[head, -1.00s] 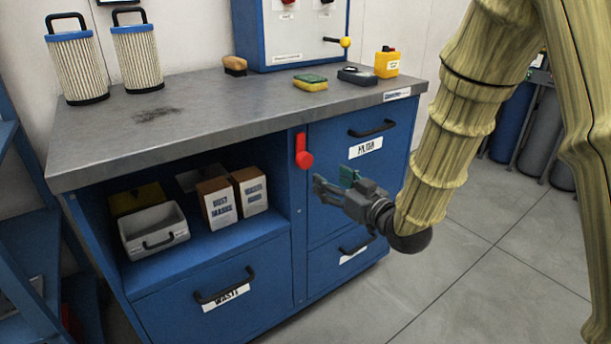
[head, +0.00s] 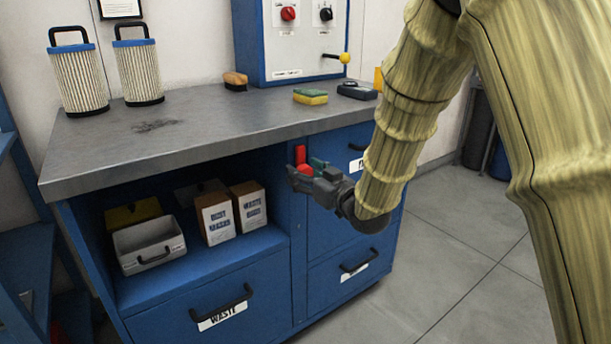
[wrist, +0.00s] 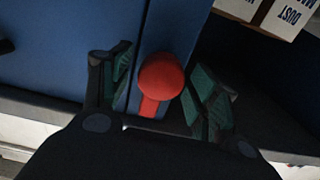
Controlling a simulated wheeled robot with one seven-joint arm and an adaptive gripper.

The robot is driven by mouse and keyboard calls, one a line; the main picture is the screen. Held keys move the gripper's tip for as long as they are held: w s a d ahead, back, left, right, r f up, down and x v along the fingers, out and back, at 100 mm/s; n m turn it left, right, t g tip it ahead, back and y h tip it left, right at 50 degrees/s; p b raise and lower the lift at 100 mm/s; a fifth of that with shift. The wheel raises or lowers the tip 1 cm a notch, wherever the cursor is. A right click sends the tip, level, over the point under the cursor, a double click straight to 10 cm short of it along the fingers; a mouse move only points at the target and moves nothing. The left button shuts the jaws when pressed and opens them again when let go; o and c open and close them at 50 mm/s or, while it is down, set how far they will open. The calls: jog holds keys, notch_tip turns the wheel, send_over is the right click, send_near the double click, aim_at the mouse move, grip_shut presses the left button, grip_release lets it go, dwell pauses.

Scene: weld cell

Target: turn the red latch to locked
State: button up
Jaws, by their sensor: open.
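The red latch (head: 301,158) is on the narrow blue upright of the cabinet front, between the open shelf and the drawers. In the head view its upper bar shows, and its lower part is partly hidden by my gripper (head: 300,175). In the wrist view the latch's round red knob (wrist: 161,76) sits between the two open fingers of my gripper (wrist: 160,92), with its red bar running down behind it. A small gap shows on each side of the knob. The fingers have green inner pads and hold nothing.
The grey worktop (head: 200,128) overhangs above the latch. The open shelf to the left holds a grey bin (head: 150,246) and labelled boxes (head: 215,218). Drawer handles (head: 360,261) stick out to the right and below. The floor at the right is clear.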

jog(key=shift+w+a, duration=0.15)
jog(key=shift+w, duration=0.05)
grip_shut()
dwell(0.3)
